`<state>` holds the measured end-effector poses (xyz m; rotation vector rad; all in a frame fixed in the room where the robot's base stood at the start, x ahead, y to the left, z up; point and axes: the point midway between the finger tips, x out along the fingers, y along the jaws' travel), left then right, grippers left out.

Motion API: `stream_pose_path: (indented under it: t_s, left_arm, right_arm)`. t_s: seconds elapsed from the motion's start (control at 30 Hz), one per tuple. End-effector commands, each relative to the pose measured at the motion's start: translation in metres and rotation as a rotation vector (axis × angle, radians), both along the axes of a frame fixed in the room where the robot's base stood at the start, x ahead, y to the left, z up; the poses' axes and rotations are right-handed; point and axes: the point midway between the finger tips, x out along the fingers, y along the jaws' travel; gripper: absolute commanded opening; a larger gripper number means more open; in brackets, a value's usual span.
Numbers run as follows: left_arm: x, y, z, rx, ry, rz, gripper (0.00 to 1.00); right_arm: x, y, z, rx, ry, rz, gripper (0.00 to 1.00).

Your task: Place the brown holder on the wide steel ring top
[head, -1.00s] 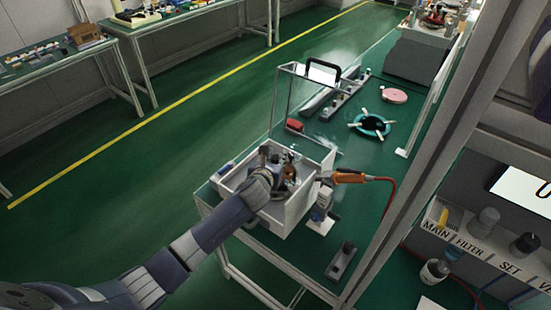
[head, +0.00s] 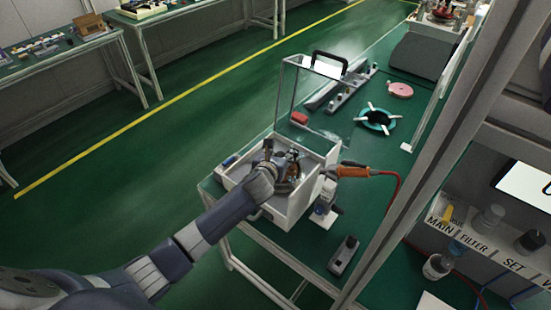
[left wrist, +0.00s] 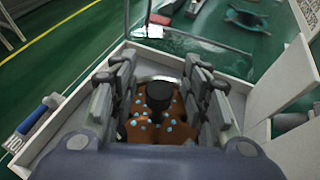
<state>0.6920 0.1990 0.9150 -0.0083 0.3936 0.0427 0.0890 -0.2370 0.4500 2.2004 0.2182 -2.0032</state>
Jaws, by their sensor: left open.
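The brown holder (left wrist: 178,128), a brown disc with light blue dots and a black knob (left wrist: 158,95), is inside a white open-topped box in the left wrist view. My left gripper (head: 284,168) reaches down into this box. Its fingers are open, one on each side of the knob, with gaps visible between; they cover the holder's sides. A pale metal rim curves behind the holder; I cannot tell whether it is the wide steel ring. In the head view my gripper hides most of the holder. My right gripper is not in view.
The white box (head: 292,212) has a raised clear lid (head: 305,98) at its back. An orange-handled tool (head: 352,171) with a red cable is at its right. A teal ring stand (head: 377,120), a pink disc (head: 400,90) and a dark block (head: 344,255) are on the green bench.

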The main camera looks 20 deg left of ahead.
Motion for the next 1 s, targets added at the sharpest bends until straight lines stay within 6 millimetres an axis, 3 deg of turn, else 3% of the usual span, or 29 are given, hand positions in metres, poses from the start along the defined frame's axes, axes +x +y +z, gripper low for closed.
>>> stream_pose_path:
  t_s: [0.03, 0.7, 1.0]
  left_arm:
    - [0.000, -0.001, 0.009, -0.002, -0.002, 0.000, 0.43]
    - [-0.094, -0.004, 0.043, 0.001, 0.000, -0.002, 0.43]
    - [-0.111, -0.005, 0.050, -0.001, 0.000, 0.000, 0.43]
  right_arm:
    - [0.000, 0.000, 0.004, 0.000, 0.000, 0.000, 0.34]
    - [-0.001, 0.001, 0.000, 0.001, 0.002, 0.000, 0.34]
    - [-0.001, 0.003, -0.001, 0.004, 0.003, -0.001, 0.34]
